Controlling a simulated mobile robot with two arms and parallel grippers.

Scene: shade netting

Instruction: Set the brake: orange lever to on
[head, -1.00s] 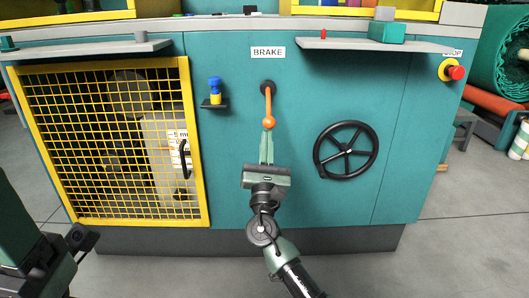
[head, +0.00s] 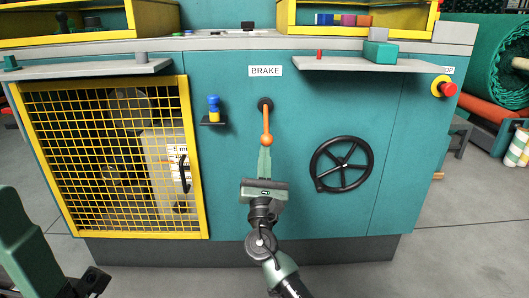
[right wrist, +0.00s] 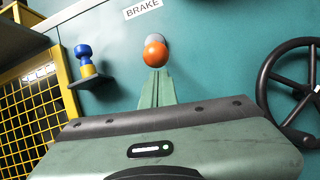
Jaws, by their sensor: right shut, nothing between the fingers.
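The orange brake lever (head: 266,125) hangs straight down from a dark pivot on the teal machine front, under the white BRAKE label (head: 265,71). Its round orange knob (right wrist: 155,54) is at the lower end. My right gripper (head: 265,150) is shut and empty, pointing up at the knob from below. Its fingertips (right wrist: 155,74) are at the knob's lower edge; I cannot tell whether they touch. No on or off marking is readable. Part of my left arm shows at the lower left; its gripper (head: 92,283) is only partly visible and its jaws are unclear.
A black handwheel (head: 342,164) is right of the lever. A blue-and-yellow piece (head: 214,108) stands on a small ledge to the left, beside a yellow mesh door (head: 198,160). A grey shelf (head: 350,64) juts out at upper right. A red stop button (head: 448,89) is farther right.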

